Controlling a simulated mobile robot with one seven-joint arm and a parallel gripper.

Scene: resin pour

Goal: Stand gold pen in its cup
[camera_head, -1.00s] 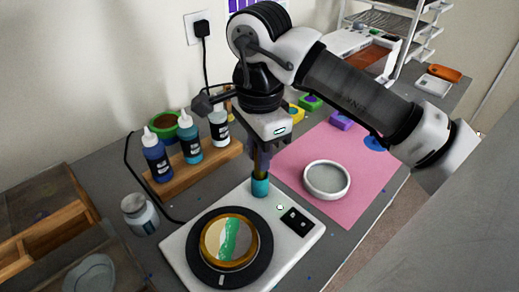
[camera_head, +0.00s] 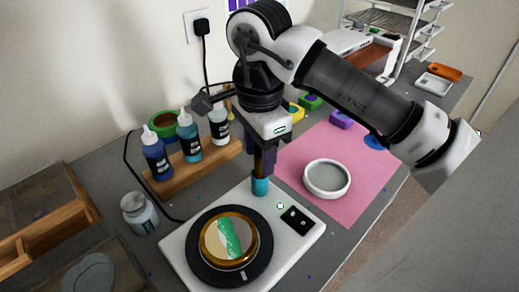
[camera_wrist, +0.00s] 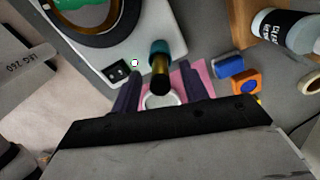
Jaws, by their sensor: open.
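The gold pen (camera_head: 259,165) stands roughly upright in a small teal cup (camera_head: 260,187) at the back corner of a white turntable base (camera_head: 178,247). Its lower end is hidden inside the cup. My gripper (camera_head: 262,170) is above the cup, pointing down, with its fingers around the pen's upper part. In the wrist view, the gripper (camera_wrist: 160,88) is open, with a finger on either side of the pen (camera_wrist: 161,76) and gaps between. The teal cup (camera_wrist: 159,48) shows beyond the pen.
A black turntable with a round gold-rimmed piece (camera_head: 229,240) is in front of the cup. Bottles on a wooden rack (camera_head: 207,160) stand to the left. A pink mat (camera_head: 372,188) with a white round dish (camera_head: 327,179) lies to the right.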

